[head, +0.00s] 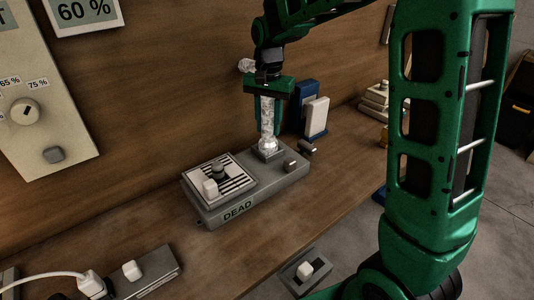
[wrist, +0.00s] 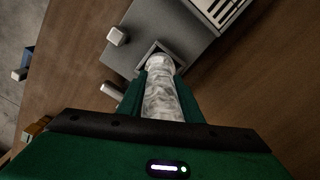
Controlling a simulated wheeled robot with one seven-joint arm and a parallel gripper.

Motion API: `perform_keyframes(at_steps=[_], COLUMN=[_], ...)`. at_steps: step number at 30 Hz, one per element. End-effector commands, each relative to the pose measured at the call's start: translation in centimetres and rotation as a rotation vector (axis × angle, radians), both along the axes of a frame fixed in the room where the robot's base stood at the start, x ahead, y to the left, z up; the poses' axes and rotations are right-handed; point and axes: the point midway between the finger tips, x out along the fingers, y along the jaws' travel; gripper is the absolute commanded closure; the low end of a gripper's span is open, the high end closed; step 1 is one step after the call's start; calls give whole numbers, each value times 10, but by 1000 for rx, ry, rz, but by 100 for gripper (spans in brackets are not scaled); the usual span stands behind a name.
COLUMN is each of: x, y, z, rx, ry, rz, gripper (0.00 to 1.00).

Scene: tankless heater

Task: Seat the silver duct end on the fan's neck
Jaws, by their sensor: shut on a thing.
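The silver duct (head: 267,122) hangs nearly upright below my gripper (head: 268,104), and its crinkled body also shows in the wrist view (wrist: 162,98). My gripper's green fingers (wrist: 160,84) are shut on the duct from both sides. The duct's lower end is at the fan's neck (head: 268,153), on the grey fan unit (head: 217,209) marked DEAD. In the wrist view the end lies over a square, dark-edged recess in the unit (wrist: 150,20). The neck is mostly hidden by the duct end, and I cannot tell whether the end is fully seated.
The unit has a slatted grille (head: 225,178) with a white block, and a small knob (head: 291,165) near the duct. Blue and white upright blocks (head: 316,117) stand behind right. A power strip with a white plug (head: 91,285) lies front left. The bench's middle right is clear.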

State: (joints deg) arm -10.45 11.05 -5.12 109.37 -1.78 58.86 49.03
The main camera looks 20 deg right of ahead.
Motion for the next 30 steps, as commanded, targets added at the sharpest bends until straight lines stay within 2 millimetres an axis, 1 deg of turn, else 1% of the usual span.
perform_keyframes(at_steps=[9,10,12,25,28,30], x=[0,0,0,0,0,1], y=[0,0,0,0,0,0], z=[-2,-2,-2,-1,3,11], rx=[0,0,0,0,0,0], ry=[0,0,0,0,-1,-1], rz=[0,0,0,0,0,0], gripper=[100,61,46,46,46,46])
